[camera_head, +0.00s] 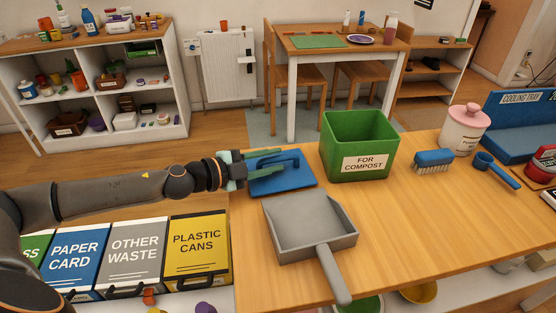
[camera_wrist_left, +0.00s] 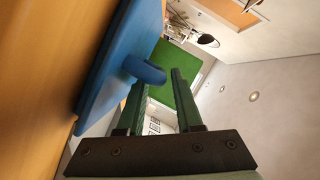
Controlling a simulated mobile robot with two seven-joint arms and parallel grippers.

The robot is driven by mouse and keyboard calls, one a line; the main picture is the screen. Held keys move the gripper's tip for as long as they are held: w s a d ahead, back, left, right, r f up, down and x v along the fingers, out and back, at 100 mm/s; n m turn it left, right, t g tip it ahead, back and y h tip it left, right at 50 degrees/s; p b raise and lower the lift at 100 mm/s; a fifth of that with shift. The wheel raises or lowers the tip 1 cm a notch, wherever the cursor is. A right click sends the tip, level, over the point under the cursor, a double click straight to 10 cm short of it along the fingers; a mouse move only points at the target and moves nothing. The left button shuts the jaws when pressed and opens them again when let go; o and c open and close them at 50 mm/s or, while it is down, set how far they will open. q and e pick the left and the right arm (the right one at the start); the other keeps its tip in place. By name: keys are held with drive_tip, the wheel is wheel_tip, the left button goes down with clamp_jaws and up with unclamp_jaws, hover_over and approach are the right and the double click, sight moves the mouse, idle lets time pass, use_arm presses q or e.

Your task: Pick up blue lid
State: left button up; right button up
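The blue lid (camera_head: 290,183) lies flat near the left edge of the wooden table, with a raised blue handle on top. My left gripper (camera_head: 252,166) reaches in from the left, low over the lid at the handle's left end. In the left wrist view, the lid (camera_wrist_left: 115,62) is at the left and its rounded handle (camera_wrist_left: 146,70) shows just at the fingertips. The two green fingers of the left gripper (camera_wrist_left: 160,82) are apart. I cannot tell whether a finger touches the handle. My right gripper is not in view.
A green compost bin (camera_head: 358,147) stands right of the lid. A grey dustpan (camera_head: 309,222) lies in front of it. A brush (camera_head: 433,161), blue scoop (camera_head: 497,170) and pink-lidded jar (camera_head: 464,130) are farther right. Labelled bins (camera_head: 199,250) stand below the table's left edge.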

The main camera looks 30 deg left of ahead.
use_arm(q)
drive_tip(key=shift+p+x, duration=0.3)
drive_tip(key=shift+x, duration=0.9)
clamp_jaws()
idle(0.6)
